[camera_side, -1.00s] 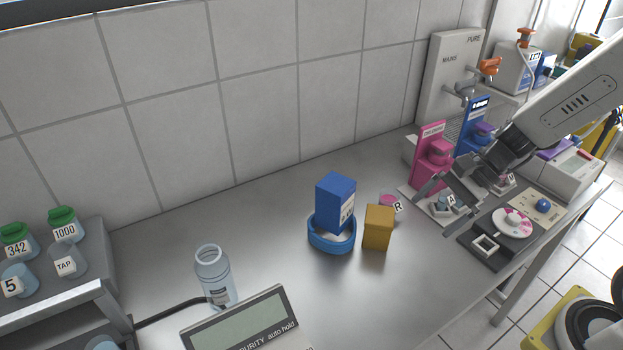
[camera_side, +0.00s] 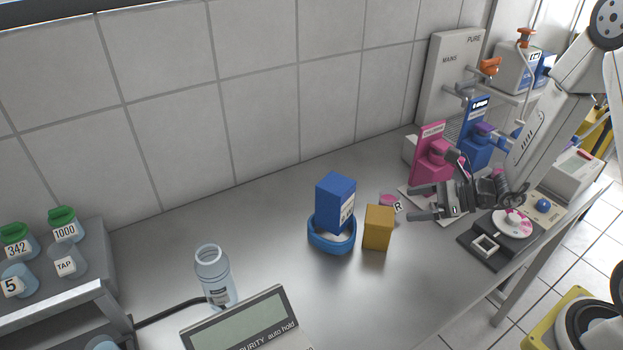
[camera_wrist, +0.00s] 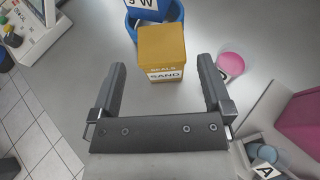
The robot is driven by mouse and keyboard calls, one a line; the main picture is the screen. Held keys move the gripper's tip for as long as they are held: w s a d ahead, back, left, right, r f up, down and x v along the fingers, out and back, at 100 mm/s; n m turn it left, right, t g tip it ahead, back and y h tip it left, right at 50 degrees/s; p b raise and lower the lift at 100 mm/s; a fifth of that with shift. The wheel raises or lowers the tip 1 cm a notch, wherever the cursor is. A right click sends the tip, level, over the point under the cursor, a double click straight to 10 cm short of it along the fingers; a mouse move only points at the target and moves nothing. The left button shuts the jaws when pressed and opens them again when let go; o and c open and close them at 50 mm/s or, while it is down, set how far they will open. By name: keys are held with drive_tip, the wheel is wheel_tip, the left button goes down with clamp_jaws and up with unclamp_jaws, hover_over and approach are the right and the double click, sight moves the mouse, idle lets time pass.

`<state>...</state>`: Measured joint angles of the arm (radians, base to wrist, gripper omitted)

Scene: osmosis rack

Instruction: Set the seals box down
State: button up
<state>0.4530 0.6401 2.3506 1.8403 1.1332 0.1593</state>
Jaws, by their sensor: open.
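A mustard-yellow box (camera_side: 378,228) stands upright on the steel bench. In the wrist view the yellow box (camera_wrist: 162,52) carries a white label that seems to read SAND. A blue box (camera_side: 336,196) stands in a round blue ring-shaped holder (camera_side: 331,243) just left of the yellow box. I cannot read the word seals on either box. My gripper (camera_side: 413,202) is open and empty, to the right of the yellow box with its fingers pointing toward it. In the wrist view the yellow box is ahead of the open fingers (camera_wrist: 161,66), not gripped.
A pink round pot (camera_side: 388,200) with an R tag sits behind the yellow box. Pink (camera_side: 430,155) and blue (camera_side: 474,138) housings stand behind my gripper. A bottle (camera_side: 213,275) and a meter (camera_side: 240,322) are at front left.

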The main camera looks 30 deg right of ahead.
sight(379, 224)
wheel_tip(379, 224, down, 5)
idle(0.3)
drive_tip(key=shift+w+a, duration=0.1)
drive_tip(key=shift+x, duration=1.2)
drive_tip(key=shift+x, duration=2.6)
drive_tip(key=shift+r, duration=0.1)
drive_tip(key=c, duration=1.2)
